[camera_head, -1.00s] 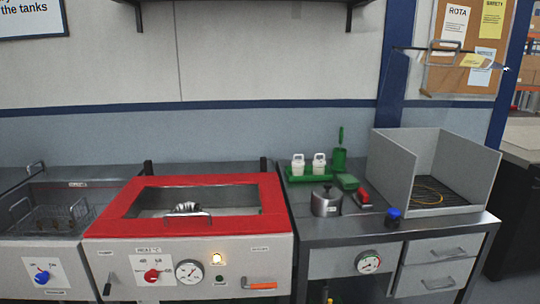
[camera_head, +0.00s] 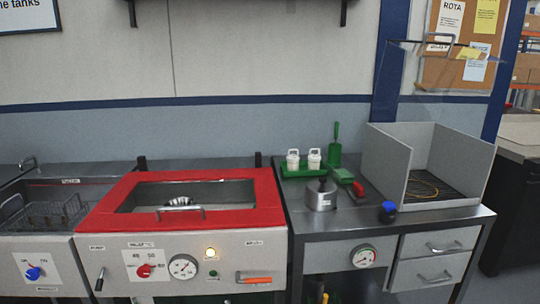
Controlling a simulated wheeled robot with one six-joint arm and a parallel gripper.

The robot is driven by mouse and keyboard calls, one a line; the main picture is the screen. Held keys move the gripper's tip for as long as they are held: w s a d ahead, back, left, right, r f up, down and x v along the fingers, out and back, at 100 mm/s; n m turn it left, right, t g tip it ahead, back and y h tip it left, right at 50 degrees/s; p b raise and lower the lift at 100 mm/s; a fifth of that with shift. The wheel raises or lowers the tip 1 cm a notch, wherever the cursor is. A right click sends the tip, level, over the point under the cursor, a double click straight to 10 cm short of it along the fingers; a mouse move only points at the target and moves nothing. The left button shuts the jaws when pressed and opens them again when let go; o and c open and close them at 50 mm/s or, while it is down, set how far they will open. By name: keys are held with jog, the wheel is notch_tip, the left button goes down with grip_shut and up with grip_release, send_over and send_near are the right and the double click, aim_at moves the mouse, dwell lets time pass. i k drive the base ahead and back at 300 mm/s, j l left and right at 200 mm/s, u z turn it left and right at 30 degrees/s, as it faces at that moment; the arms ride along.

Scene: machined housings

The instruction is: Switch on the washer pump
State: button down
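The washer has a red top frame (camera_head: 95,212) around a window, with a bar handle at its front edge and a coiled metal part (camera_head: 180,202) visible inside. On its grey front, a small label at the left, seemingly reading "PUMP", sits above a dark lever (camera_head: 99,280) that leans slightly. My gripper is not in view.
At left is a tank with a wire basket (camera_head: 55,212) and a blue knob (camera_head: 33,273). The right bench (camera_head: 345,222) holds a metal pot (camera_head: 321,195), white bottles in a green tray (camera_head: 303,172), a blue-capped jar (camera_head: 388,211) and a grey open booth (camera_head: 392,165).

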aim_at(100, 282)
jog(key=k+l+z, duration=0.15)
jog(key=k, duration=0.45)
jog(key=k+j, duration=0.2)
jog(key=j, duration=0.25)
jog(key=l+z, duration=0.1)
jog(key=j, duration=0.25)
